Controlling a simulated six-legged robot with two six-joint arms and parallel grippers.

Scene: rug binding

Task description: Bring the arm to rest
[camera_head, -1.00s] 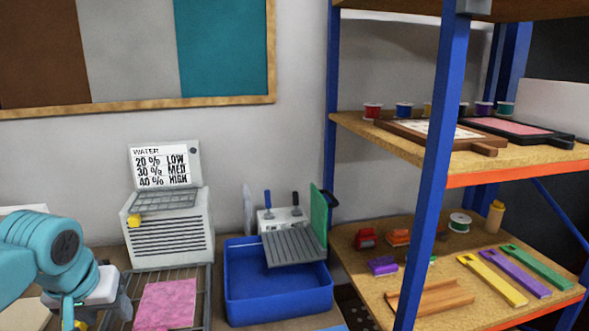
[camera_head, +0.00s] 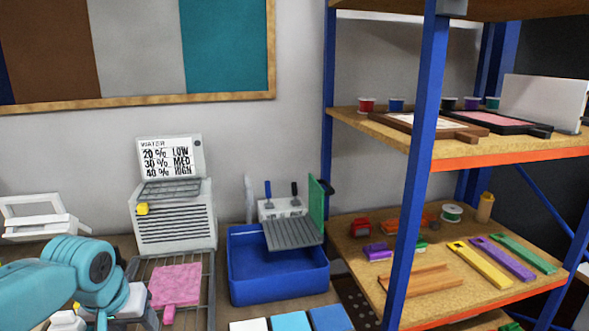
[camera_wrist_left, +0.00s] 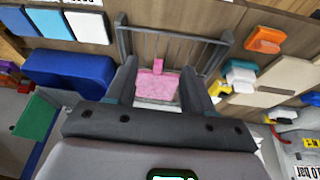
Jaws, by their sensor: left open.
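My left arm (camera_head: 88,272) comes in from the left in the head view. Its hand is low in the picture, partly cut off by the bottom edge. In the left wrist view my left gripper (camera_wrist_left: 158,76) is open, with its two dark fingers spread apart. Nothing is held between them. A pink paddle-shaped piece (camera_head: 175,285) lies on a wire rack (camera_head: 208,300), right of the hand in the head view. In the wrist view the pink piece (camera_wrist_left: 155,88) shows beyond and between the fingers. My right gripper is in neither view.
A blue bin (camera_head: 278,283) stands right of the rack. A grey vented box (camera_head: 175,230) with a water sign is behind it. A blue-posted shelf (camera_head: 419,160) with strips and spools fills the right. White and blue blocks (camera_head: 290,322) lie at the front edge.

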